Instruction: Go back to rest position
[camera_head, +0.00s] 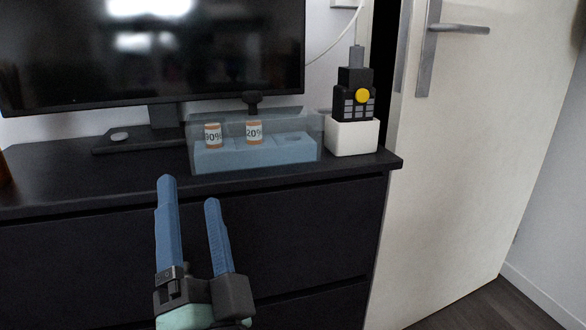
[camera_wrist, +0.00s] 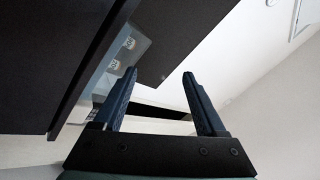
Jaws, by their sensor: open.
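My gripper (camera_head: 189,188) is open and empty, with its two blue fingers apart. In the head view it is in front of the dark dresser (camera_head: 290,235), with its fingertips below and in front of the blue box (camera_head: 258,154) on the dresser top. The wrist view shows both fingers (camera_wrist: 158,77) with nothing between them. The blue box has clear upper walls and holds two small labelled bottles, one reading 90% (camera_head: 212,136) and one reading 20% (camera_head: 254,133). The box also shows in the wrist view (camera_wrist: 103,82), partly hidden by the dresser edge.
A black monitor (camera_head: 150,50) stands at the back of the dresser. A white block (camera_head: 352,137) with a black device with a yellow button (camera_head: 357,95) stands right of the box. A white door (camera_head: 480,150) is at the right. The floor (camera_head: 480,305) at the lower right is clear.

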